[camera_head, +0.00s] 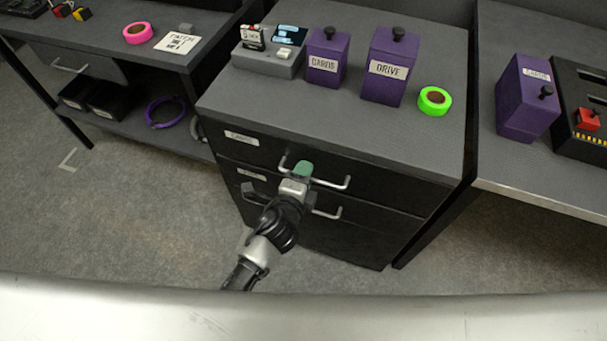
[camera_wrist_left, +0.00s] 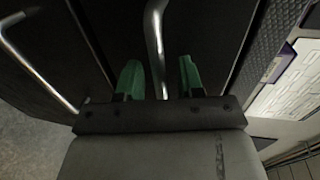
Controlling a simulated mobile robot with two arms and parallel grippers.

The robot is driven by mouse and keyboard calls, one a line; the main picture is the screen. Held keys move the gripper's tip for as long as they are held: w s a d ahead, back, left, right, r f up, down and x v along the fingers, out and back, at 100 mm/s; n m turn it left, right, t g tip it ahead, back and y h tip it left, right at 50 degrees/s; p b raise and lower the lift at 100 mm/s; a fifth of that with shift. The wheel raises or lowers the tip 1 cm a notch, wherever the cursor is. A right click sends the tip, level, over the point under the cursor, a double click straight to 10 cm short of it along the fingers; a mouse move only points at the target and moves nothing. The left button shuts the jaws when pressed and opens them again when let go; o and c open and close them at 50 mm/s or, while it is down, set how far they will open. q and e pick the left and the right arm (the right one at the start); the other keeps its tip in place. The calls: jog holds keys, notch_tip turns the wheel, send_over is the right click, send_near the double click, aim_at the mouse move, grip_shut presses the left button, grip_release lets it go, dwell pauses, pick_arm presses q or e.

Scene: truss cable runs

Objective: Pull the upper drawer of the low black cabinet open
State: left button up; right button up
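The low black cabinet (camera_head: 232,106) stands in the middle of the head view. Its upper drawer (camera_head: 385,190) looks shut, with its front flush with the cabinet. The upper drawer's silver bar handle (camera_head: 330,183) runs across its front. My left gripper (camera_head: 302,169), with green fingertips, is at this handle and hides part of it. In the left wrist view, the fingers of my left gripper (camera_wrist_left: 160,79) stand apart, with a silver handle bar (camera_wrist_left: 155,35) between them and gaps visible on both sides. My right gripper is in neither view.
The lower drawer's handle (camera_head: 325,212) is just below, partly behind my left arm. Two purple boxes labelled CARDS (camera_head: 325,62) and DRIVE (camera_head: 388,70), a green tape roll (camera_head: 434,101) and a grey device (camera_head: 268,60) stand on the cabinet. Floor (camera_head: 120,215) to the left is clear.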

pick_arm(q)
grip_shut()
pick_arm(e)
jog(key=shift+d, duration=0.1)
pick_arm(q)
jog(key=shift+s, duration=0.15)
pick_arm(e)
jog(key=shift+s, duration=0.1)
